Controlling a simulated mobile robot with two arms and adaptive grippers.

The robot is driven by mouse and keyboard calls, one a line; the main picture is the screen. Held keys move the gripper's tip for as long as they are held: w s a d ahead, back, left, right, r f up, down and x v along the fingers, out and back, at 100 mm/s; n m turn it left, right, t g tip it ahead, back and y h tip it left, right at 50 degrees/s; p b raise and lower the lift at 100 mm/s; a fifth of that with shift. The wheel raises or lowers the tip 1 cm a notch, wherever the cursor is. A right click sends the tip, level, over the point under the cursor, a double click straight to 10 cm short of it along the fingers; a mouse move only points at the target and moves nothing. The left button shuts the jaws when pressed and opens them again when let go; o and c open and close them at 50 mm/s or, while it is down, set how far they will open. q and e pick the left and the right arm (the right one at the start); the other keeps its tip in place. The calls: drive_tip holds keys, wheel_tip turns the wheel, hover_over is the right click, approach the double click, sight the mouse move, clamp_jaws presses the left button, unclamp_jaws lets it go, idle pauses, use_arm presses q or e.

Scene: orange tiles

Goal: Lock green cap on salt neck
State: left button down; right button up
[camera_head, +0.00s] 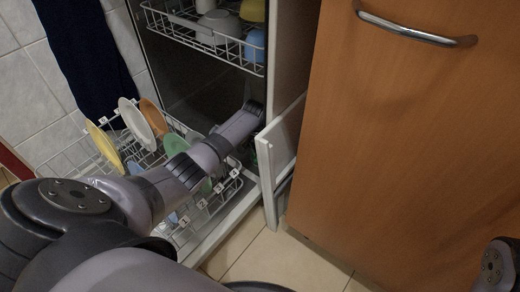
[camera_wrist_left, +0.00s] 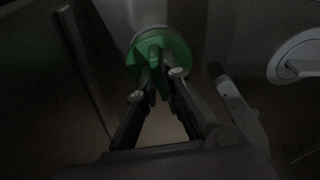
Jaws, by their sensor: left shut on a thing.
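The green cap (camera_wrist_left: 165,58) shows near the top middle of the left wrist view. My left gripper (camera_wrist_left: 163,80) is shut on the raised grip across its face. A pale round rim, likely the salt neck, shows just behind the cap's upper edge. The cap covers the neck's opening, and I cannot tell whether it is seated or locked. In the head view my left arm reaches down into the open dishwasher, and its fingers are hidden there. My right gripper is in neither view; only part of my right arm shows at the lower right.
The lower rack (camera_head: 60,160) is pulled out and holds several plates. The upper rack (camera_head: 190,27) holds cups and bowls. The dishwasher's white edge panel (camera_head: 266,175) stands close to my left arm. An orange cabinet (camera_head: 400,130) fills the right. A white round fitting (camera_wrist_left: 300,57) lies right of the cap.

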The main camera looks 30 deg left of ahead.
use_arm(q)
drive_tip(key=shift+f, duration=0.6)
idle(1.3)
drive_tip(key=c, duration=1.7)
unclamp_jaws()
drive_tip(key=shift+s, duration=0.1)
drive_tip(key=shift+o, duration=0.2)
drive_tip(key=shift+s+d+r, duration=0.1)
drive_tip(key=shift+s+r, duration=0.1)
drive_tip(key=shift+r, duration=1.05)
drive_tip(key=shift+s+d+r, duration=0.1)
drive_tip(key=shift+s+r, duration=0.1)
drive_tip(key=shift+r, duration=1)
drive_tip(key=shift+s+r, duration=0.2)
drive_tip(key=shift+r, duration=1.05)
